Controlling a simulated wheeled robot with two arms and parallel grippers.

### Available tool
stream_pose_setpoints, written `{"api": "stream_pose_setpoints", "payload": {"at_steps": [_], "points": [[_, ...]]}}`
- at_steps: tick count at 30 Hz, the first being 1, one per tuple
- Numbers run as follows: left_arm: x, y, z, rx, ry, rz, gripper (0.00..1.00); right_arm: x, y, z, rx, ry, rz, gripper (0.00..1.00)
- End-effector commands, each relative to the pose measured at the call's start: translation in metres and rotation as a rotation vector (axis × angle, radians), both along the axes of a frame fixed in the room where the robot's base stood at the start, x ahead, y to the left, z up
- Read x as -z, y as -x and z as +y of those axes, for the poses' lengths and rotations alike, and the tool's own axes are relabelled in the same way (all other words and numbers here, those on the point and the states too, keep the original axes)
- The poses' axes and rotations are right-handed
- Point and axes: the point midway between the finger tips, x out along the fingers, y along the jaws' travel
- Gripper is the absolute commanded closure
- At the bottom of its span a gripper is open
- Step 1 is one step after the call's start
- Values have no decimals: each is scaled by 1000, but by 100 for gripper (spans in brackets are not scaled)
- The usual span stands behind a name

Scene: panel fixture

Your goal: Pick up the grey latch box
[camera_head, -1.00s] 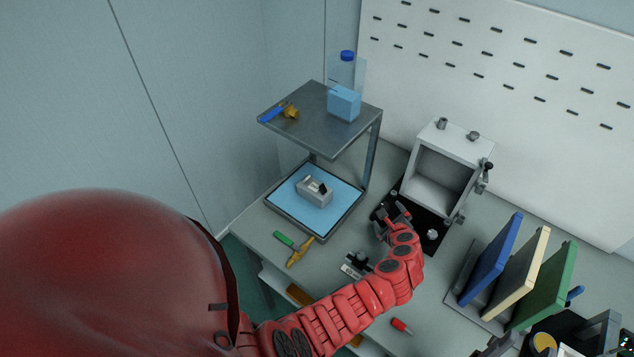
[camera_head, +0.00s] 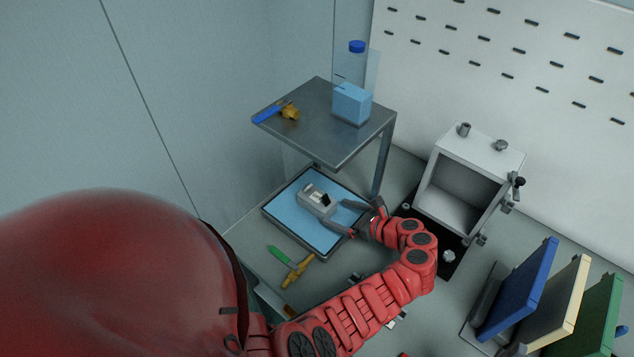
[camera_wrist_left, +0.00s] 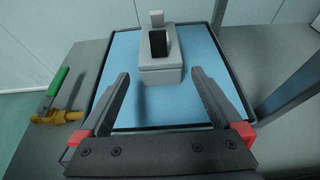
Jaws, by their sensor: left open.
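The grey latch box (camera_head: 316,198) sits on a blue-lined tray (camera_head: 284,211) under the raised metal shelf. A dark latch piece shows on its top. In the left wrist view the box (camera_wrist_left: 160,72) stands ahead of the fingertips, roughly centred between them and a little towards the far side of the tray. My left gripper (camera_head: 340,217) is open and empty, low over the tray's right part, with its fingers pointing at the box. It also shows in the left wrist view (camera_wrist_left: 158,82), fingers spread wide. My right gripper is not visible.
A green-handled tool (camera_head: 292,265) lies before the tray. A grey open box fixture (camera_head: 468,180) and upright coloured panels (camera_head: 520,290) stand right.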

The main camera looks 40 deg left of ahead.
Motion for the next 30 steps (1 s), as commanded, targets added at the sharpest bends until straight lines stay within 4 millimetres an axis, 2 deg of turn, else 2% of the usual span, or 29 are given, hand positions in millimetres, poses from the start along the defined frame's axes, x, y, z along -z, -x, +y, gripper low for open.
{"api": "stream_pose_setpoints", "payload": {"at_steps": [3, 6, 14, 24, 30], "points": [[8, -1, 24, -4, 0, 3, 0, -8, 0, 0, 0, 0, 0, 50], [14, -2, 37, -2, 0, 2, 0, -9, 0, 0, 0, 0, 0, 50], [22, -5, 53, 0, 1, 0, 0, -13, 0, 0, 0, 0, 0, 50], [41, -8, 88, 0, 2, 0, 0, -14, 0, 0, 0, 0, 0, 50], [42, -9, 91, 1, 2, -2, 0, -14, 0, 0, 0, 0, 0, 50]]}}
